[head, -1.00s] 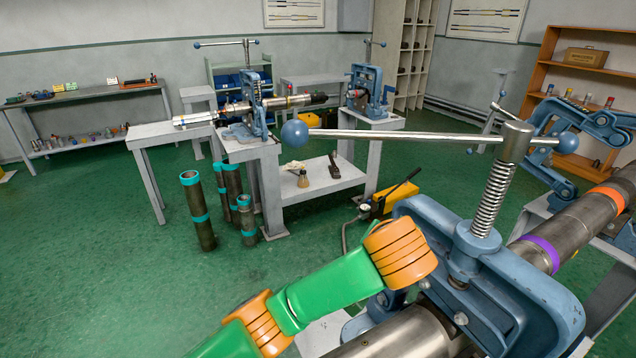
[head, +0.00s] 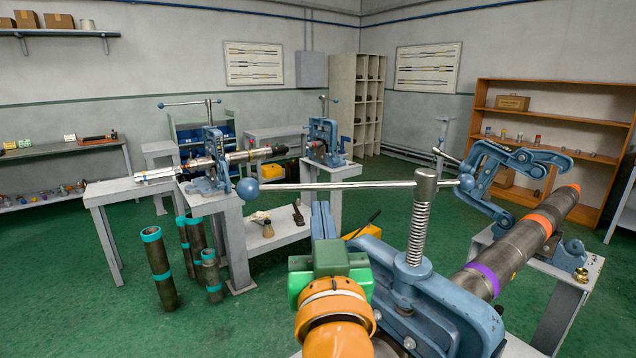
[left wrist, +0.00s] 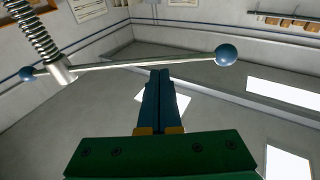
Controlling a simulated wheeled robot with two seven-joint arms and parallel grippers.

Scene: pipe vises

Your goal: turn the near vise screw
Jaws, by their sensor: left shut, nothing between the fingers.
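The near vise (head: 440,310) is a blue frame at the front right with a vertical threaded screw (head: 420,232). A silver crossbar handle (head: 340,186) passes through the screw's top, with a blue ball on each end; the longer side reaches left. In the left wrist view the handle (left wrist: 140,66) crosses beyond my fingers. My left gripper (head: 322,218) points up beside the screw, left of it. Its blue fingers are together and empty, with the tips just below the handle; whether they touch it I cannot tell. My right gripper is in neither current view.
A dark pipe (head: 510,250) with purple and orange bands runs from the near vise to the right. An open blue vise (head: 510,165) stands behind it. A bench (head: 130,190) with more vises is at the back left, and loose pipes (head: 158,268) stand on the green floor.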

